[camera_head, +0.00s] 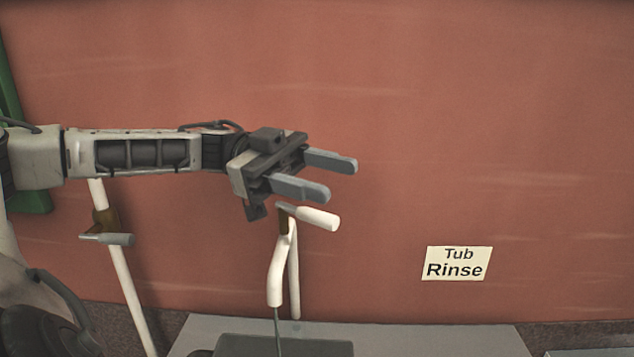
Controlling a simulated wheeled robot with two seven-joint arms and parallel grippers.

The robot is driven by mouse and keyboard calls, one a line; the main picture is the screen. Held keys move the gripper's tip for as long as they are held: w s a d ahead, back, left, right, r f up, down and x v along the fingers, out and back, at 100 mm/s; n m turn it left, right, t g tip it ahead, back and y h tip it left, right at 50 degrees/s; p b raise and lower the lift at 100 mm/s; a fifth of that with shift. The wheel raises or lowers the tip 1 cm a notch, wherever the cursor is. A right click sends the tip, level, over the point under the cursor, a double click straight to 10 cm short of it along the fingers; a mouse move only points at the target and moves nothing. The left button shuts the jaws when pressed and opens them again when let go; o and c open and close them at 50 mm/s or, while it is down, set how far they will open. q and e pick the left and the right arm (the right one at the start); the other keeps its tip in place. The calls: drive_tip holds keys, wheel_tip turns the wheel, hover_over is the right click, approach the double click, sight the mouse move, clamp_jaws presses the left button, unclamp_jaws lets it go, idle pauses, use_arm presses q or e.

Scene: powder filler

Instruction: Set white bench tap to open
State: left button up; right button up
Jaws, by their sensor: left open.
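The white bench tap (276,275) stands in the lower middle of the head view, with a bent white spout and a thin stream or rod below its mouth. Its lever has a white grip (318,218) that points to the right and slightly down. My left gripper (343,179) is open and empty, its two grey fingers pointing right. In the picture the fingers lie just above the lever grip; I see no contact. Part of the tap's top is close under the gripper body. My right gripper is not in view.
A second white pipe (126,280) with a grey-handled lever (115,239) stands at left, under my left arm. A dark basin (285,346) sits in a grey counter (430,340). A "Tub Rinse" label (457,263) is on the reddish wall. The space to the right is clear.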

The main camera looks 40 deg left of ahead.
use_arm(q)
drive_tip(key=s+d+r+b, duration=0.1)
drive_tip(key=s+d+r, duration=0.2)
drive_tip(key=s, duration=0.3)
drive_tip(key=shift+d+r, duration=0.15)
drive_tip(key=shift+d, duration=0.75)
drive_tip(key=shift+w, duration=0.1)
